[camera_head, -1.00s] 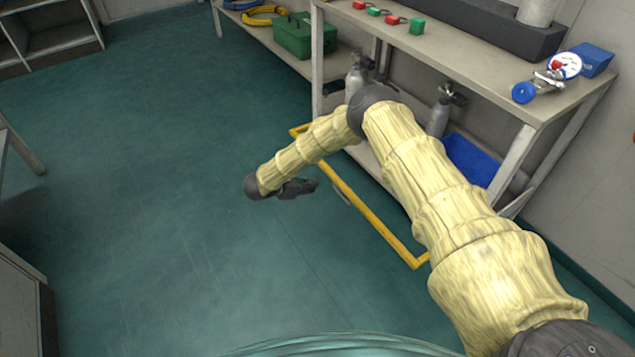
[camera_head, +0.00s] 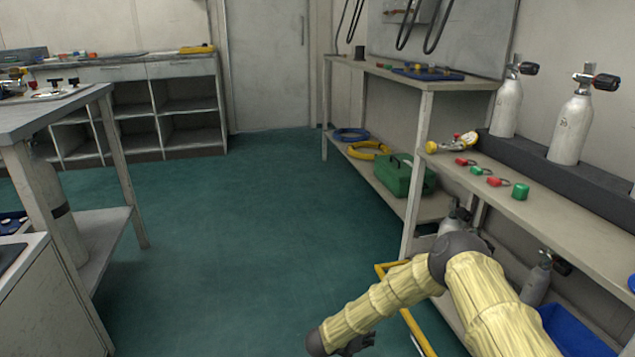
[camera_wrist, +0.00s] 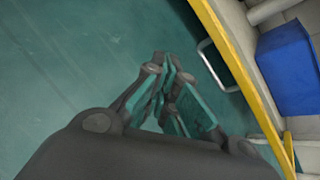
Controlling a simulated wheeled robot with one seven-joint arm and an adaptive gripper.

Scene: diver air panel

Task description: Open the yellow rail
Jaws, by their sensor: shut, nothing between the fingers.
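The yellow rail (camera_head: 417,333) runs low along the front of the right-hand bench, partly hidden behind my arm in the head view. In the wrist view, the yellow rail (camera_wrist: 238,67) slants down the right side, with a pale loop handle (camera_wrist: 211,66) on its outer side. My gripper (camera_head: 357,346) is low over the floor, left of the rail, at the bottom edge of the head view. In the wrist view, my gripper (camera_wrist: 168,66) is shut and empty, left of the handle and apart from it.
The right bench (camera_head: 553,212) holds cylinders and small red and green parts. A green case (camera_head: 409,177) sits on a lower shelf. A blue bin (camera_wrist: 286,68) lies behind the rail. A table (camera_head: 125,180) stands at left. The green floor (camera_head: 230,230) between is clear.

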